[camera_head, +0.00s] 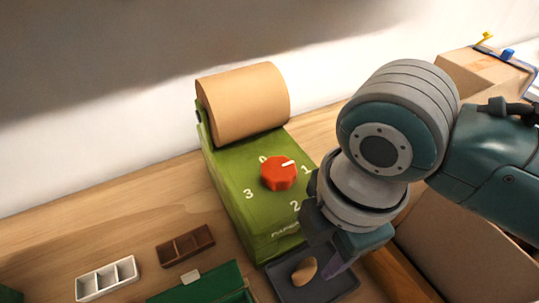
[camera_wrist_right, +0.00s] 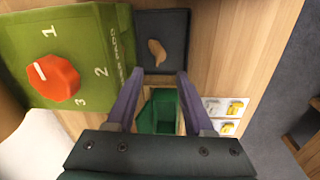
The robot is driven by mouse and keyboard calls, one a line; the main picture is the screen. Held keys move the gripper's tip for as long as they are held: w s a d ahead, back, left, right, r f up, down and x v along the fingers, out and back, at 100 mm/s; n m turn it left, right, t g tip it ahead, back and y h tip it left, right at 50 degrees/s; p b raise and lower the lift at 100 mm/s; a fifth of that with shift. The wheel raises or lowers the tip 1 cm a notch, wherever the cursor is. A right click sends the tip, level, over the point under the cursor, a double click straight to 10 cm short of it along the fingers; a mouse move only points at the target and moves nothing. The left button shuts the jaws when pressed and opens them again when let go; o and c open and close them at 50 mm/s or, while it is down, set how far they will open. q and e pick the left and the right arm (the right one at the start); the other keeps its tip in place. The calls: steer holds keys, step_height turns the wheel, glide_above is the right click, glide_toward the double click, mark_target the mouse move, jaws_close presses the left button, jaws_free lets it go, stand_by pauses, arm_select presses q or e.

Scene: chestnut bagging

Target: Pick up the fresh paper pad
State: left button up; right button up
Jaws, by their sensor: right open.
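The fresh paper pad (camera_head: 304,270) is a small, crumpled light-brown piece lying on a dark grey tray (camera_head: 287,291) at the front of the green paper dispenser (camera_head: 236,178). In the right wrist view the pad (camera_wrist_right: 157,52) lies on the tray (camera_wrist_right: 177,22), just beyond the fingertips. My right gripper (camera_head: 331,264) is above and beside the tray, pointing down. Its two purple fingers (camera_wrist_right: 155,76) are spread apart with nothing between them. Part of the tray is hidden behind the gripper in the head view. My left gripper is not in view.
The dispenser carries a brown paper roll (camera_head: 247,101) and a red knob (camera_head: 279,173). A green box (camera_head: 204,284), a brown divided tray (camera_head: 185,246) and a white divided tray (camera_head: 107,279) stand to the left. Cardboard boxes (camera_head: 487,72) stand at right.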

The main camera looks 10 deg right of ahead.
mark_target(309, 266)
steer(key=shift+w+d+f, duration=0.1)
steer(key=shift+w+f, duration=0.3)
steer(key=shift+f, duration=0.35)
steer(key=shift+w+f+b, duration=0.1)
steer(key=shift+f+b, duration=0.2)
steer(key=shift+f, duration=0.05)
step_height(309, 266, down, 4)
steer(key=shift+f+b, duration=0.1)
steer(key=shift+b, duration=0.45)
steer(key=f, duration=0.1)
steer(key=f+b, duration=0.1)
steer(key=f, duration=0.1)
steer(key=f+b, duration=0.1)
steer(key=f, duration=0.1)
steer(key=shift+w, duration=0.3)
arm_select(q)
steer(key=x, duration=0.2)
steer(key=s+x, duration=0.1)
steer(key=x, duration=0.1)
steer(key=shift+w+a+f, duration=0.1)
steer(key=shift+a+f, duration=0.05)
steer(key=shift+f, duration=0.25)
arm_select(e)
steer(key=shift+c, duration=0.2)
jaws_close()
